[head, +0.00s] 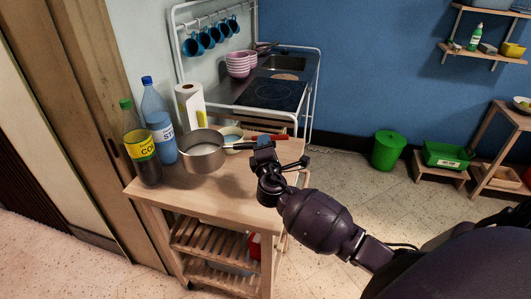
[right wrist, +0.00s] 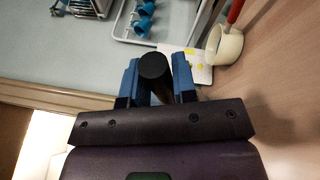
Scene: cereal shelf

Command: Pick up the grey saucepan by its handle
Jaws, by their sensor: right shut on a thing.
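The grey saucepan (head: 203,158) is over the left part of the wooden trolley top, near the bottles. I cannot tell for sure whether its base touches the wood. Its dark handle points right, toward my right gripper (head: 264,144). In the right wrist view, the blue fingers of my right gripper (right wrist: 155,82) are closed on either side of the round black handle end (right wrist: 154,65). The pan's bowl is hidden in that view. My left gripper does not show.
The wooden trolley (head: 222,190) also bears a cola bottle (head: 142,158), a blue water bottle (head: 160,128), a paper roll (head: 189,105), a cream cup (head: 231,134) and a red-handled tool (head: 275,137). A kitchenette (head: 272,92) stands behind.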

